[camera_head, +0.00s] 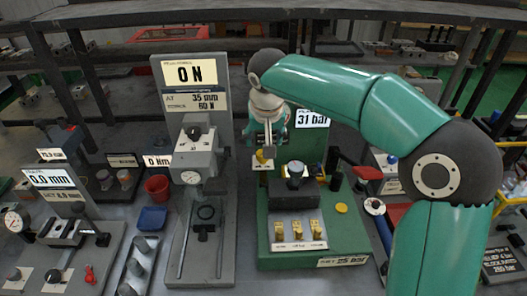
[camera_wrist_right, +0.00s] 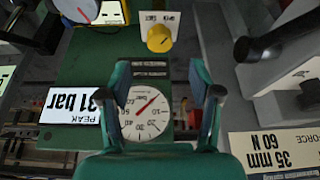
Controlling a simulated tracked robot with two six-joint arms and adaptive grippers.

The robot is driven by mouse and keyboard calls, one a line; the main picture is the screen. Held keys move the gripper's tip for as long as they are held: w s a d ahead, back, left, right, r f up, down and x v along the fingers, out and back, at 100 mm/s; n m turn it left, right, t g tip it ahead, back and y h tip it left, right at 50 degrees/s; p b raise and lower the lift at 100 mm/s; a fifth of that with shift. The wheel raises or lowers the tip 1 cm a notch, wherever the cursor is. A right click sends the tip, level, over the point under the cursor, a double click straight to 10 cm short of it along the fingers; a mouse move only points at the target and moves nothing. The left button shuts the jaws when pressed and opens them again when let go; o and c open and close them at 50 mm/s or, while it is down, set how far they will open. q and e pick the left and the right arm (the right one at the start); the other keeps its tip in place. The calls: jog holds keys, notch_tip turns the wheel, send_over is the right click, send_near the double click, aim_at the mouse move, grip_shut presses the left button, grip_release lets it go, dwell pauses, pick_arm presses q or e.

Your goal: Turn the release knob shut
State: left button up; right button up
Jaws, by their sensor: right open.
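The release knob seems to be the yellow round knob on a pale label plate; it shows in the right wrist view (camera_wrist_right: 160,38), top centre. In the head view the yellow knob (camera_head: 262,157) shows at the left of the green valve block (camera_head: 332,236), partly hidden by my gripper. My right gripper (camera_head: 268,145) points down just above the knob; I cannot tell if it touches. In the wrist view my right gripper (camera_wrist_right: 163,100) is open, with nothing held and a dial gauge (camera_wrist_right: 145,112) behind its fingers. My left gripper is out of view.
A "31 bar" peak sign (camera_head: 312,118) stands behind the block. A grey force stand (camera_head: 208,240) reading "ON" is close on the left. A red cup (camera_head: 157,187) and blue tray (camera_head: 152,218) lie farther left.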

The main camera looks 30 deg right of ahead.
jog(key=x, duration=0.7)
jog(key=shift+f, duration=0.3)
